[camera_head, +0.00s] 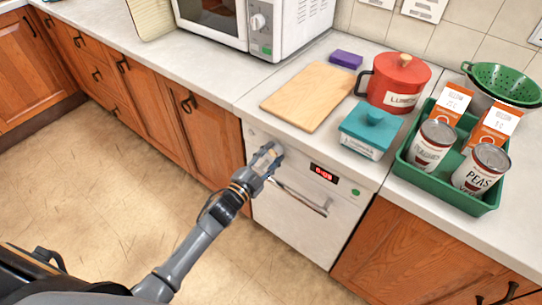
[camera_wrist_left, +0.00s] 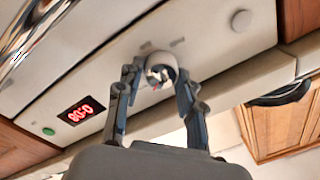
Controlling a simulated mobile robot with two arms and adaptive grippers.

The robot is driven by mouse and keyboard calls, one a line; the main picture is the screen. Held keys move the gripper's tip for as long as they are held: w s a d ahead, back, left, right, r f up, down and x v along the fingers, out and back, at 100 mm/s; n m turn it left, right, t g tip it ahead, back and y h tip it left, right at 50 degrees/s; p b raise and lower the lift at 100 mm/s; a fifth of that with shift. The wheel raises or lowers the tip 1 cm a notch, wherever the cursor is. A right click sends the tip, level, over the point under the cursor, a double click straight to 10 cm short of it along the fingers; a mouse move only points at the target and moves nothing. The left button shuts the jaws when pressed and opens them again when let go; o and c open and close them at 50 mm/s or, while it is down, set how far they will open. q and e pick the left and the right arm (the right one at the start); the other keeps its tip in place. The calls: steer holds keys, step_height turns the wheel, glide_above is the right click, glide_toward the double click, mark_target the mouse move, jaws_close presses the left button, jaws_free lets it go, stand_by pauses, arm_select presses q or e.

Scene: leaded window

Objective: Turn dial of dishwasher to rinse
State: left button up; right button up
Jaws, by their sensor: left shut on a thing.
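The white dishwasher (camera_head: 301,208) is built in under the counter, and its door is shut. In the left wrist view, its round dial (camera_wrist_left: 159,66) sits on the front panel, between my fingertips. My left gripper (camera_head: 268,158) is at the left part of this panel in the head view, shut on the dial; its fingers also show in the left wrist view (camera_wrist_left: 155,80). A small mark shows on the dial's face, but which setting it points to cannot be read. My right gripper is in neither view.
A red lit display (camera_head: 324,173), a green button (camera_head: 355,192) and a metal door handle (camera_head: 302,198) are beside my left gripper. Above, the counter holds a wooden board (camera_head: 307,96), a teal container (camera_head: 371,131) and a green tray (camera_head: 485,207). The floor (camera_head: 100,185) is clear at left.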

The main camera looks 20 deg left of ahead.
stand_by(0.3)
arm_select(q)
steer(key=o, duration=1.2)
steer(key=shift+s, duration=0.1)
steer(key=v, duration=1.2)
